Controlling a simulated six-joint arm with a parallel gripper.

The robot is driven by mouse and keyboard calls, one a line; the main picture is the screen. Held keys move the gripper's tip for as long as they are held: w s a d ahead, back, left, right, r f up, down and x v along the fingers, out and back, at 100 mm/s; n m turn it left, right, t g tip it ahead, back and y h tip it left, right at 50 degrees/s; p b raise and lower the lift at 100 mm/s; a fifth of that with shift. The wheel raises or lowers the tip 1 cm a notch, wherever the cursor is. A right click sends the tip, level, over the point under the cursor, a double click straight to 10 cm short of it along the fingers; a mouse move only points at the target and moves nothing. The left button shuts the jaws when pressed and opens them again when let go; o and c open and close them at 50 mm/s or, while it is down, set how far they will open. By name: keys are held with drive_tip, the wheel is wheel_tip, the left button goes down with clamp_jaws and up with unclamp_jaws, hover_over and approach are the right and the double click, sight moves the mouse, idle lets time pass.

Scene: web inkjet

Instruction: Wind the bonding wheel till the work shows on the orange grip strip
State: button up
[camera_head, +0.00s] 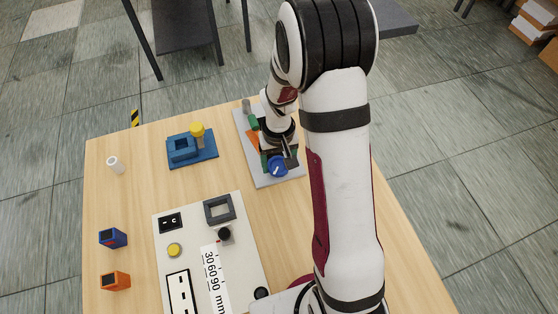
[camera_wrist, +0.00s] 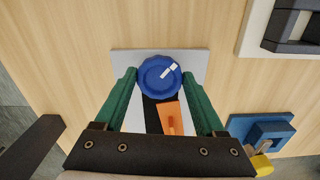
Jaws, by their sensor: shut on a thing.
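The blue bonding wheel (camera_head: 278,169) sits at the near end of a light grey plate (camera_head: 267,182), with a white mark on its top. In the wrist view the wheel (camera_wrist: 153,82) stands between the green fingertips of my gripper (camera_wrist: 159,76), and its white mark points to the upper right. My gripper is shut on the wheel's sides. The orange grip strip (camera_wrist: 171,119) lies behind the wheel, between the fingers, beside a dark band. It also shows in the head view (camera_head: 253,141), partly hidden by my wrist. I cannot make out any work on the strip.
Left of the plate is a blue fixture (camera_head: 186,160) with a yellow knob (camera_head: 197,130). A white panel (camera_head: 190,238) with switches and a ruler lies nearer. A white cylinder (camera_head: 115,165), a blue box (camera_head: 113,238) and an orange box (camera_head: 115,281) stand at left.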

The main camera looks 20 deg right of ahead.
drive_tip(key=m, duration=0.4)
drive_tip(key=shift+a+m, duration=0.1)
drive_tip(key=shift+m, duration=0.2)
drive_tip(key=m, duration=0.4)
drive_tip(key=shift+w+m, duration=0.1)
drive_tip(key=shift+m, duration=0.2)
drive_tip(key=m, duration=0.4)
drive_tip(key=shift+a, duration=0.1)
drive_tip(key=m, duration=0.5)
drive_tip(key=shift+w, duration=0.15)
drive_tip(key=m, duration=0.4)
drive_tip(key=shift+m, duration=0.3)
drive_tip(key=m, duration=0.4)
drive_tip(key=shift+w+m, duration=0.15)
drive_tip(key=shift+m, duration=0.15)
drive_tip(key=m, duration=0.4)
drive_tip(key=shift+d+m, duration=0.15)
drive_tip(key=shift+m, duration=0.9)
drive_tip(key=shift+d+m, duration=0.1)
drive_tip(key=shift+m, duration=0.95)
drive_tip(key=shift+m, duration=0.3)
